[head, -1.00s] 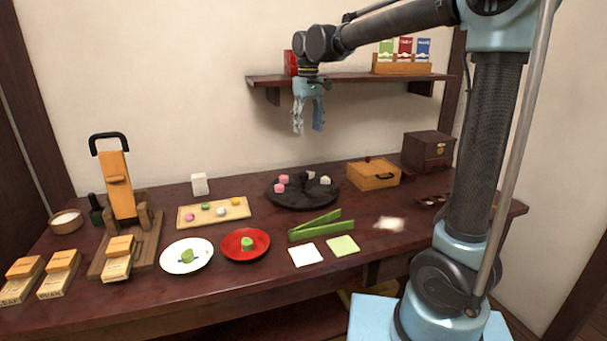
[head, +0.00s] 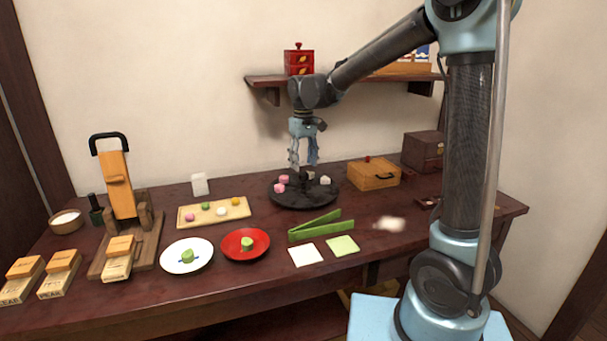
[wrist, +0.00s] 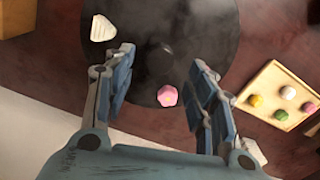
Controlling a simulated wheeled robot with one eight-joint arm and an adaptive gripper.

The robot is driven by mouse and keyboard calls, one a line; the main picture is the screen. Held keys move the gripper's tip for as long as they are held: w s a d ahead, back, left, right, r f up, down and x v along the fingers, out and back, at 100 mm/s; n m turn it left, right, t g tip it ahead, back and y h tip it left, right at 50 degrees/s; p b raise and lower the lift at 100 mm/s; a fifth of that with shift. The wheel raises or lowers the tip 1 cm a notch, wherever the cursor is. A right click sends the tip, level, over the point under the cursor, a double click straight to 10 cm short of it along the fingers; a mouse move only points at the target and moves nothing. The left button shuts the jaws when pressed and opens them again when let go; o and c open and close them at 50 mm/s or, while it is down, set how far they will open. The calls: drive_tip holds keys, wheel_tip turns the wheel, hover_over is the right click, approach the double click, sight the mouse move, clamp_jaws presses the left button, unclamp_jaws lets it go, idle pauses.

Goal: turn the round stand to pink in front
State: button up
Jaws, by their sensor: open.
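The round stand (head: 312,200) is a dark disc on the table, also seen in the wrist view (wrist: 208,25). Two pink sweets (head: 283,179) sit on its left side and a whitish sweet (head: 325,180) on its right. Its front edge is bare in the head view. A dark knob stands near its middle (wrist: 166,48). My gripper (head: 304,163) is open, pointing down just above the stand's middle. In the wrist view the knob lies between the fingertips, with one pink sweet (wrist: 167,96) and a whitish sweet (wrist: 102,28) nearby. I cannot tell whether the fingers touch anything.
A wooden box (head: 373,176) stands close to the stand's right. A tray of sweets (head: 190,222) is to its left. Green tongs (head: 318,226), a red plate (head: 238,255) and a white plate (head: 182,266) lie in front. A wall shelf (head: 350,77) is above.

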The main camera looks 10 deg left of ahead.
sight(303, 174)
drive_tip(key=shift+f, duration=2.35)
drive_tip(key=shift+c, duration=0.5)
clamp_jaws()
drive_tip(key=shift+a, duration=0.1)
